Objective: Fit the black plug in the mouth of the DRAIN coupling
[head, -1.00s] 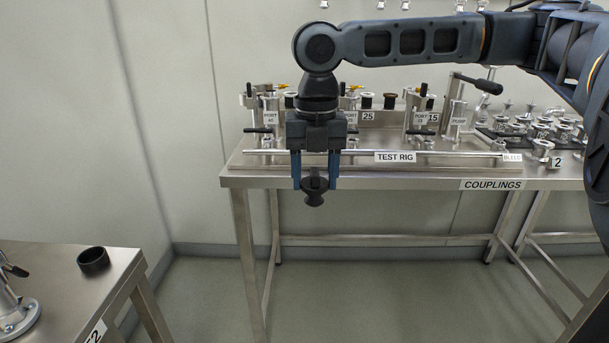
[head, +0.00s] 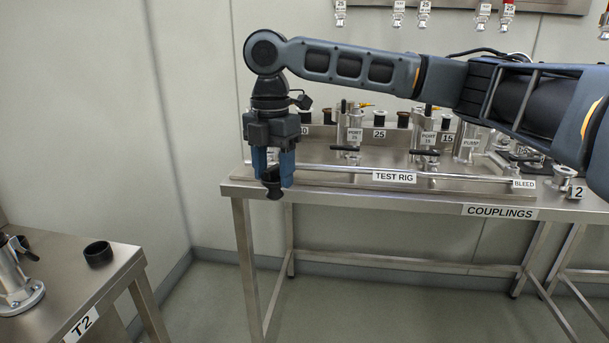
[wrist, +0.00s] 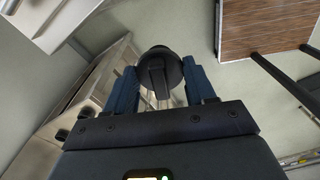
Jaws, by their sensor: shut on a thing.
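My gripper (head: 273,178) is shut on the black plug (head: 272,187), which hangs below the fingertips in front of the left end of the test rig bench. In the wrist view the plug (wrist: 158,75) sits between the two blue fingers, its round head and a bar-like part facing the camera. No DRAIN label is readable in any view, so I cannot tell which fitting is the DRAIN coupling. A metal fitting with a round flange (head: 22,296) stands on the table marked T2, partly cut off at the left edge.
A black ring (head: 98,253) lies on the T2 table (head: 60,315). The test rig bench (head: 340,193) carries several ports and valves, with more couplings at right. Open floor lies between the two tables. A brown-topped table (wrist: 262,25) shows in the wrist view.

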